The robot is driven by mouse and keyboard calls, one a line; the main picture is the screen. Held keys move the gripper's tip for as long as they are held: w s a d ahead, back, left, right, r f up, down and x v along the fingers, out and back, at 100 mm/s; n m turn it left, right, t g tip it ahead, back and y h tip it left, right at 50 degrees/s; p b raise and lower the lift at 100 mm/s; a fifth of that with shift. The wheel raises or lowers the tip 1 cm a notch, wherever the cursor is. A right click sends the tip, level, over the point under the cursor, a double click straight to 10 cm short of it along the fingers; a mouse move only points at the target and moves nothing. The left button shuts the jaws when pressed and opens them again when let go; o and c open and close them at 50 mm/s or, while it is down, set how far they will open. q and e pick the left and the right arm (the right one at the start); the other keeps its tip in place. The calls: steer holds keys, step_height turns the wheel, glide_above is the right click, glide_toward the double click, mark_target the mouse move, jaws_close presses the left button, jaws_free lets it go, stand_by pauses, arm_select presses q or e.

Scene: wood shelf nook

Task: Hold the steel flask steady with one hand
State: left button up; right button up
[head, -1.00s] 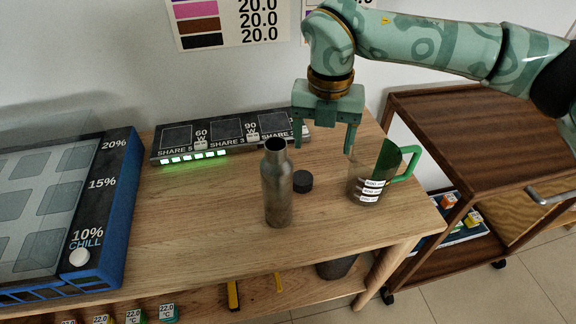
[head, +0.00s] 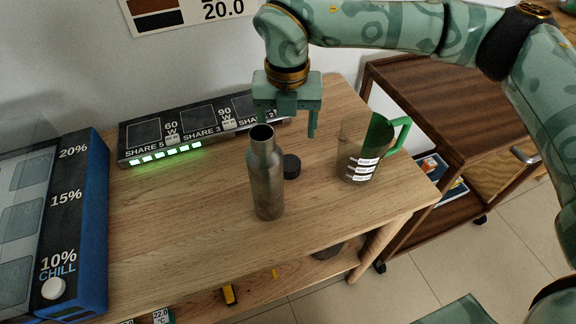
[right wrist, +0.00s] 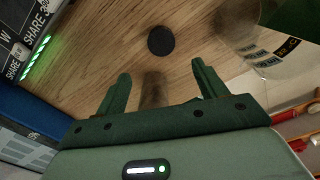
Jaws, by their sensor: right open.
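The steel flask (head: 266,182) stands upright and open-topped on the wooden shelf top in the head view. Its small black cap (head: 291,166) lies on the wood just right of it; the cap also shows in the right wrist view (right wrist: 161,40). My right gripper (head: 288,122) is open and empty, above and slightly behind the flask's mouth, apart from it. In the right wrist view its two fingers (right wrist: 163,88) are spread over bare wood with a dark blurred patch between them; I cannot clearly make out the flask there. My left gripper is not in view.
A clear jug with a green handle (head: 352,160) stands to the right of the flask. A dark panel with green lights (head: 165,155) lies behind left, and a blue-framed chill unit (head: 88,205) at far left. Wood in front of the flask is clear. A brown cart (head: 420,95) stands right.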

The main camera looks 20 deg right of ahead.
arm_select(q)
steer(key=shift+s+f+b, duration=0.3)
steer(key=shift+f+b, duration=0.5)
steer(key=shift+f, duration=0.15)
arm_select(e)
glide_above(289, 163)
steer(key=f, duration=0.6)
steer(key=shift+s+a, duration=0.1)
steer(key=shift+a, duration=0.1)
steer(key=shift+f, duration=0.1)
steer(key=f+b, duration=0.1)
steer(key=f, duration=0.2)
steer(key=f+b, duration=0.1)
steer(key=shift+d+f+b, duration=0.25)
steer(key=shift+f+b, duration=0.05)
steer(key=shift+b, duration=0.05)
steer(key=shift+w+f, duration=0.2)
steer(key=shift+f, duration=0.1)
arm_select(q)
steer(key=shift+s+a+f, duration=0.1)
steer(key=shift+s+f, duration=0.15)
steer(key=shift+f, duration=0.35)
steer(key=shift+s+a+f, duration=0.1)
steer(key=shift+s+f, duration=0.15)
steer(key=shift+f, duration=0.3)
arm_select(e)
steer(key=shift+r, duration=0.1)
steer(key=c, duration=1)
